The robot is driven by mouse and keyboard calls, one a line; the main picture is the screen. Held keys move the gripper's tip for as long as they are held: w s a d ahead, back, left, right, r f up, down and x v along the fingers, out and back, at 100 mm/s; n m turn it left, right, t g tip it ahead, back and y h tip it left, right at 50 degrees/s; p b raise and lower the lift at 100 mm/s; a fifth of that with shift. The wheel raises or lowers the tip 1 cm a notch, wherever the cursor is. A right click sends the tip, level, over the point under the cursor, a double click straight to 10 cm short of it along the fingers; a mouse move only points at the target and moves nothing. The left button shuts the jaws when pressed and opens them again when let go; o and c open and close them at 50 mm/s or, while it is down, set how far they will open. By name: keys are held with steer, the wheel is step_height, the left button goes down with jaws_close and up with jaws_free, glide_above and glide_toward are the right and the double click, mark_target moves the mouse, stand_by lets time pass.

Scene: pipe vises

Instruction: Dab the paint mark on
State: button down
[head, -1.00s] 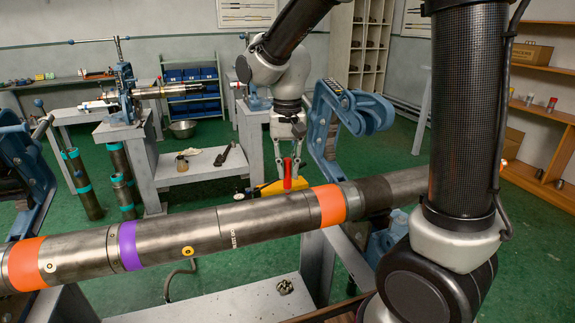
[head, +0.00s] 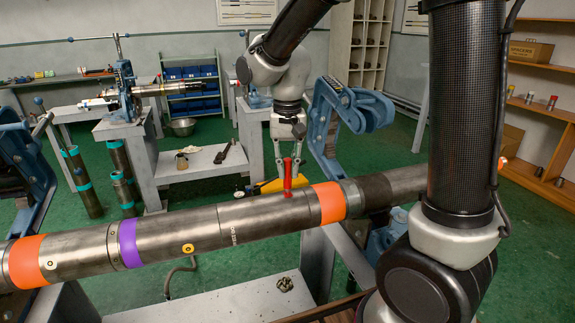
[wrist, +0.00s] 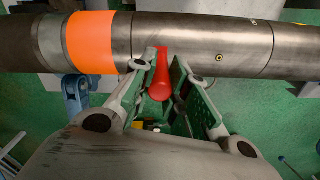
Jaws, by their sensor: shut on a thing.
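My gripper (head: 286,152) is shut on a red paint marker (head: 287,174), which points down at the long grey steel pipe (head: 258,209). In the head view the marker's lower end overlaps the pipe's upper edge, left of the right orange band (head: 330,203). The wrist view shows the red marker (wrist: 160,78) between the fingers, beside the pipe (wrist: 185,32) and near the orange band (wrist: 90,40). I cannot tell for sure whether its tip touches the pipe. No red mark shows on the pipe; the spot under the tip is hidden.
The pipe also carries a purple band (head: 130,243), a left orange band (head: 26,263) and a yellow-ringed dot (head: 188,248). A blue vise (head: 325,120) stands behind the pipe to the right. A grey bench (head: 200,165) stands farther back.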

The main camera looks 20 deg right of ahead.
steer(key=shift+r, duration=3.5)
